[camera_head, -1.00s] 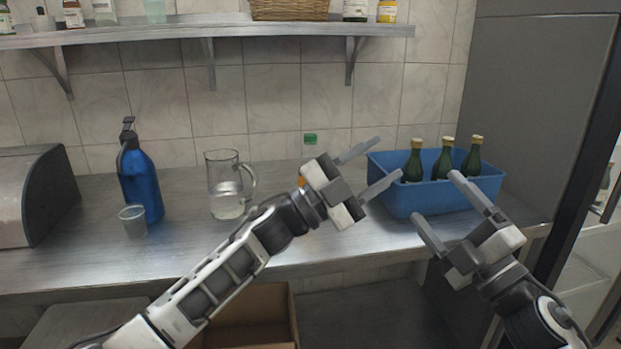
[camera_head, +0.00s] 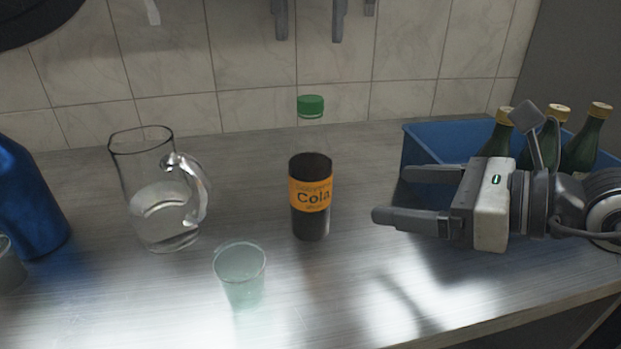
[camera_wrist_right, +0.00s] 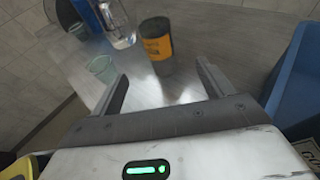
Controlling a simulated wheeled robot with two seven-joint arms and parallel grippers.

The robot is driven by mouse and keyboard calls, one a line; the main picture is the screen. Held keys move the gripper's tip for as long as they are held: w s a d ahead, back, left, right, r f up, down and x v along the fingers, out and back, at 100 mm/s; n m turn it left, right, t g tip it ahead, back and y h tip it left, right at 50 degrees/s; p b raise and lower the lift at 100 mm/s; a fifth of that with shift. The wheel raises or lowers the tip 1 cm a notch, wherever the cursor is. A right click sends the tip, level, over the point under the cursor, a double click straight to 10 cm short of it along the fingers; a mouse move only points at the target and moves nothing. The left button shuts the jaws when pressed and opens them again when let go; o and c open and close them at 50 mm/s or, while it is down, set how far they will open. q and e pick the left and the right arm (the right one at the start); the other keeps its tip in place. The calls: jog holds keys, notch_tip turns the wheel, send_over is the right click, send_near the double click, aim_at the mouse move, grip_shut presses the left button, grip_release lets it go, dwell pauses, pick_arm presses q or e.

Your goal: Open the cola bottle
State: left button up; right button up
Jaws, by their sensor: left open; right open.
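The cola bottle (camera_head: 311,195) stands upright on the metal counter, with dark liquid, an orange Cola label and a clear upper part. Its green cap (camera_head: 311,105) sits on top. In the right wrist view the bottle (camera_wrist_right: 157,38) stands beyond the fingertips. My right gripper (camera_head: 391,195) comes in from the right, open and empty, its fingers pointing left toward the bottle and apart from it. The right wrist view shows its spread fingers (camera_wrist_right: 161,72) with nothing between them. My left gripper is not in view.
A glass pitcher (camera_head: 160,205) and a pale green cup (camera_head: 240,275) stand left of the bottle. A blue bottle (camera_head: 28,205) is at the far left. A blue crate (camera_head: 425,150) with green bottles (camera_head: 580,145) stands behind my right gripper.

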aim_at(327, 188)
pick_arm(q)
jog(key=shift+s, duration=0.15)
pick_arm(e)
jog(key=x, duration=1.4)
jog(key=shift+w+a+f, duration=0.1)
jog(key=shift+a+f, duration=0.05)
jog(key=shift+a, duration=0.25)
grip_shut()
